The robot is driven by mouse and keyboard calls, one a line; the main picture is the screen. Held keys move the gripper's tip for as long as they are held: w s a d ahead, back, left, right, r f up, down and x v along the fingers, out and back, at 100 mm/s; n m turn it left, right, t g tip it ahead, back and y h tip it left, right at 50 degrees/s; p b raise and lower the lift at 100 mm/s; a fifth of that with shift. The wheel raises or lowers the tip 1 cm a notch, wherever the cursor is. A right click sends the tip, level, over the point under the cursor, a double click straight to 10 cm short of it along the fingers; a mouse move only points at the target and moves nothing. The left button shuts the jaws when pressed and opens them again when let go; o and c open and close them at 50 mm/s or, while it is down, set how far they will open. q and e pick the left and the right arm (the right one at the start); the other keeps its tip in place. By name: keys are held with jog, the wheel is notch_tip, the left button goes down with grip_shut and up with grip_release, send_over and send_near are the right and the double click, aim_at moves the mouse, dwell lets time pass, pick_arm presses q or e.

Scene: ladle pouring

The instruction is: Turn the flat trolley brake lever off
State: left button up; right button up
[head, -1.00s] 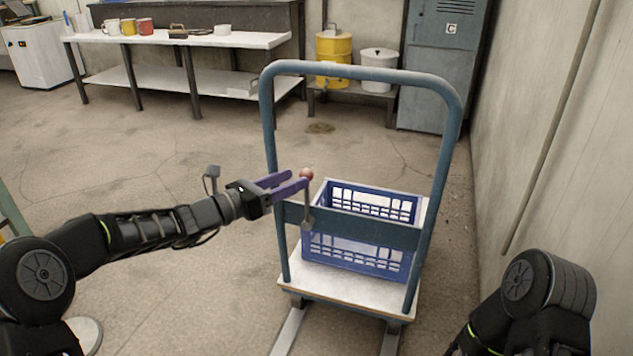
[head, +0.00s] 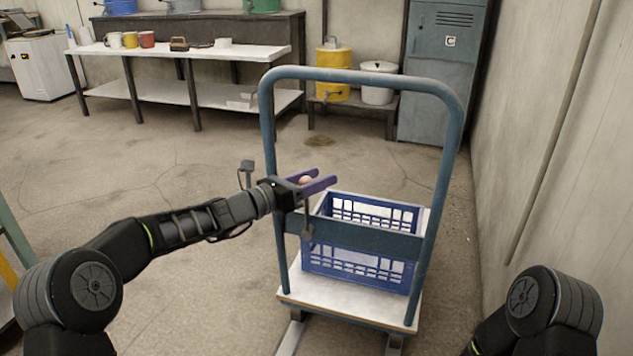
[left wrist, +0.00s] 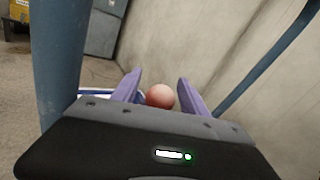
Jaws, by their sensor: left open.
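The flat trolley (head: 345,302) stands in front of me with its blue push handle (head: 360,74) upright. The brake lever (head: 308,225) is a thin grey rod on the handle's crossbar, standing up with a round reddish knob (head: 305,180) at its top. My left gripper (head: 326,182) is open, with the knob between its purple fingers. In the left wrist view the knob (left wrist: 160,96) sits between the two fingers, nearer the left one, with a gap to the right one. My right gripper is out of view; only part of my right arm shows.
A blue crate (head: 365,270) sits on the trolley deck behind the crossbar. A wall (head: 555,150) rises close on the right. A white bench (head: 190,48) with mugs, a yellow drum (head: 333,70) and a grey-blue locker (head: 445,70) stand at the back. The floor left of the trolley is clear.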

pick_arm(q)
jog(key=shift+c, duration=0.4)
grip_shut()
dwell(1.0)
